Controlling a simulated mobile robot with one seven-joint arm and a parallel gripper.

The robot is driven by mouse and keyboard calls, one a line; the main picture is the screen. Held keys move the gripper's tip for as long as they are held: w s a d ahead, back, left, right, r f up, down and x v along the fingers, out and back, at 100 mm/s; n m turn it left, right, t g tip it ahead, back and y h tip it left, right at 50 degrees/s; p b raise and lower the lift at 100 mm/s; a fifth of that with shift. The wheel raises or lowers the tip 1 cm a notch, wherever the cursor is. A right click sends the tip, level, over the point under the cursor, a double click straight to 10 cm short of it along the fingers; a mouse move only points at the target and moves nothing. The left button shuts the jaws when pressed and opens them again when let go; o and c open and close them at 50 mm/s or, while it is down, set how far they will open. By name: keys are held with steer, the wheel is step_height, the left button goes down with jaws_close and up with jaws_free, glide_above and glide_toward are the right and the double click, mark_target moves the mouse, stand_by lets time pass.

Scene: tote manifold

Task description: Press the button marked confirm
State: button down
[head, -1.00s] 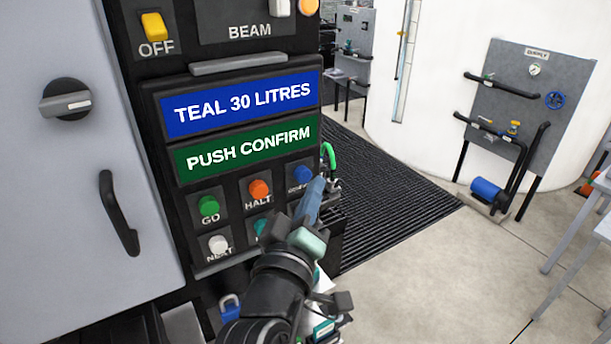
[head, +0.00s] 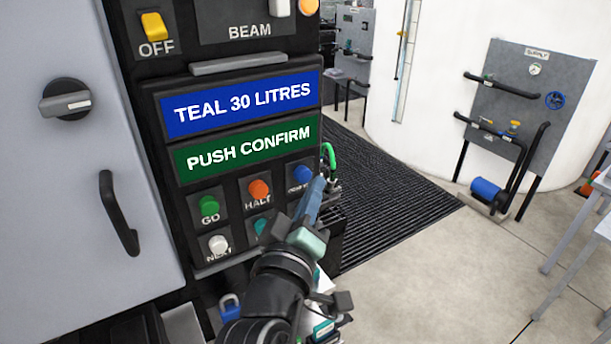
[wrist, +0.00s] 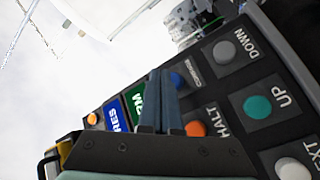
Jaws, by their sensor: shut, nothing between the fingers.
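The blue button (head: 302,174) sits at the right end of the upper button row on the black panel; its small label is partly hidden and hard to read. It also shows in the wrist view (wrist: 178,80), just right of my fingertips. My gripper (head: 319,184) is shut and empty, its blue-grey fingers pointing up toward the panel beside the blue button. In the wrist view the closed fingers (wrist: 161,76) overlap the panel near that button. I cannot tell whether they touch it. The green display (head: 248,147) reads PUSH CONFIRM.
Close by are the green GO button (head: 209,206), orange HALT button (head: 259,190), white NEXT button (head: 218,243) and a teal button (head: 261,226), labelled UP in the wrist view. A blue display (head: 241,103) reads TEAL 30 LITRES. Open floor lies to the right.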

steer(key=shift+w, duration=0.1)
steer(key=shift+w+a, duration=0.25)
steer(key=shift+w, duration=0.05)
steer(key=shift+w+a+b, duration=0.35)
steer(key=shift+w, duration=0.1)
stand_by(1.1)
steer(key=shift+s+d+p, duration=0.3)
steer(key=shift+s+d, duration=0.3)
steer(key=shift+s, duration=0.25)
steer(key=shift+s+d+p, duration=0.4)
steer(key=shift+s+d, duration=0.35)
steer(key=shift+s, duration=0.25)
steer(key=shift+s+d+p, duration=0.4)
steer(key=shift+s+d, duration=0.3)
steer(key=shift+s, duration=0.3)
